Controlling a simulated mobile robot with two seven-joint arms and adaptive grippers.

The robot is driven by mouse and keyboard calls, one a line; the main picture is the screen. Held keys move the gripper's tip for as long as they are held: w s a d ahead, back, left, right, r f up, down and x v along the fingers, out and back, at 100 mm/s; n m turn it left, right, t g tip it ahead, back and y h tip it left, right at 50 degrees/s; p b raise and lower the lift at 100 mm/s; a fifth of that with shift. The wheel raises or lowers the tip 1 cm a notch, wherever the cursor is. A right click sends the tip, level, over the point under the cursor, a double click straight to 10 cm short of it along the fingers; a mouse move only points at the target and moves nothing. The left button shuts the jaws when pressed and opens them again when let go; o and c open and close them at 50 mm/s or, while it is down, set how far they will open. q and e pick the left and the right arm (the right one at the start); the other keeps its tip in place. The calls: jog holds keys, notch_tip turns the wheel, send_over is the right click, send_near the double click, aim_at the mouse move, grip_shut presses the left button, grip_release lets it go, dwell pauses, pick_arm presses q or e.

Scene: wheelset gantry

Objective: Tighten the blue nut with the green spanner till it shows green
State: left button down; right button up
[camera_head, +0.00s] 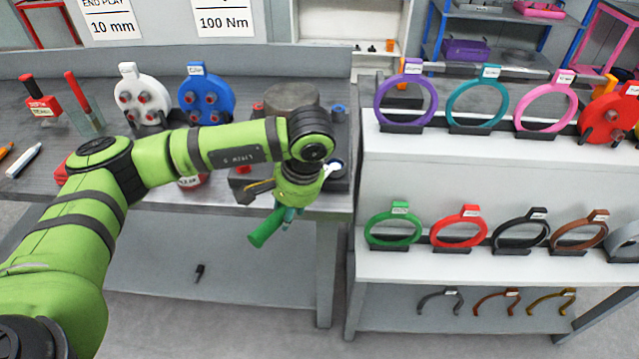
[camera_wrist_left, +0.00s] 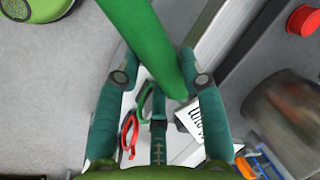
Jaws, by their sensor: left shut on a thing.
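My left gripper (camera_head: 287,208) is at the front edge of the grey workbench, shut on the green spanner (camera_head: 265,229). The spanner's green handle slants down and left from the fingers, over the space in front of the bench. In the left wrist view the green handle (camera_wrist_left: 150,45) runs between the two teal fingers. A white lettered tag (camera_wrist_left: 190,122) shows close to the fingers there. A small blue part (camera_head: 340,108) sits at the bench's back right; I cannot tell whether it is the blue nut. My arm hides part of the bench. My right gripper is out of view.
A white shelf unit (camera_head: 405,165) stands right of the bench, holding several coloured rings. White (camera_head: 147,88) and blue (camera_head: 217,92) hub-like parts with red knobs stand on the bench. A metal cylinder (camera_head: 292,95) sits behind my forearm. Floor (camera_head: 250,335) in front is clear.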

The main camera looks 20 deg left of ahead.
pick_arm(q)
jog(key=shift+a, duration=0.15)
jog(key=shift+w+a+f+m+b, duration=0.1)
jog(key=shift+a+m+b, duration=0.2)
jog(key=shift+b, duration=0.15)
jog(key=shift+a, duration=0.15)
